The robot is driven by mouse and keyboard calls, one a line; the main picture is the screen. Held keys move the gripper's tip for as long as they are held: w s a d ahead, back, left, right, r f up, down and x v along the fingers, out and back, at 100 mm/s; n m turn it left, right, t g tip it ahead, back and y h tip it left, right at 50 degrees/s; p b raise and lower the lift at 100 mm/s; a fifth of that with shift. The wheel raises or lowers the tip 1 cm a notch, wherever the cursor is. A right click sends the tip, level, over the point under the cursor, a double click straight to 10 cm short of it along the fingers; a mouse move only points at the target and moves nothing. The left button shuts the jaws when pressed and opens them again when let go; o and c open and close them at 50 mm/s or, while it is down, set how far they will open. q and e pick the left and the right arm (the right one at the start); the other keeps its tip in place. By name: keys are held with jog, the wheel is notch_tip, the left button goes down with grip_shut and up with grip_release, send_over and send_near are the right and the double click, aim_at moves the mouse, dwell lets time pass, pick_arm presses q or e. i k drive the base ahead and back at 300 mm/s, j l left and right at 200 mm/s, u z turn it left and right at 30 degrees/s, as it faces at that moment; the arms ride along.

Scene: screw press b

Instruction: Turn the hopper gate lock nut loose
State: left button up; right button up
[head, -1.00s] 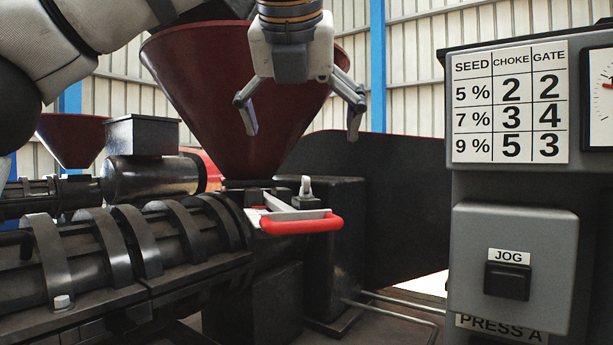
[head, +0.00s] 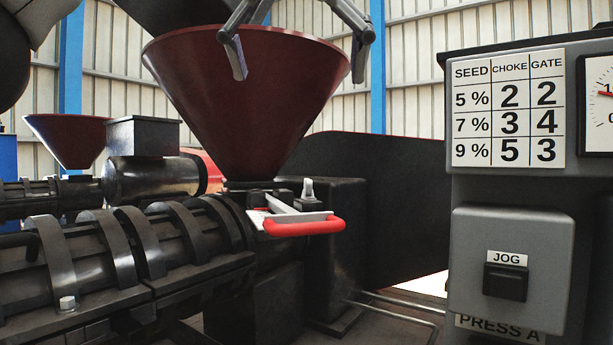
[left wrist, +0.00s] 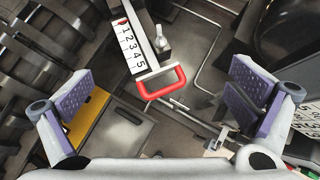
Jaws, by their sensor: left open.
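The hopper gate's lock nut (head: 307,190) is a small light-grey upright piece on a dark block beside the gate under the dark red hopper (head: 240,95). In the left wrist view the nut (left wrist: 161,42) stands next to a scale plate (left wrist: 131,48) numbered 1 to 5. The gate's red handle (head: 303,226) sticks out in front; it also shows in the wrist view (left wrist: 161,82). My left gripper (head: 295,66) is open and empty, high in front of the hopper, well above the nut. Its spread fingers flank the handle in the wrist view. My right gripper is not in view.
A grey control cabinet (head: 515,225) with a JOG button (head: 506,281) and a seed/choke/gate chart (head: 509,112) stands at right. The ribbed black press barrel (head: 110,255) fills the lower left. A second press with a smaller hopper (head: 68,140) stands behind.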

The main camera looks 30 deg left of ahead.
aim_at(308, 192)
jog(key=k+l, duration=0.3)
jog(key=k, duration=0.15)
jog(key=k+l, duration=0.35)
jog(key=k, duration=0.1)
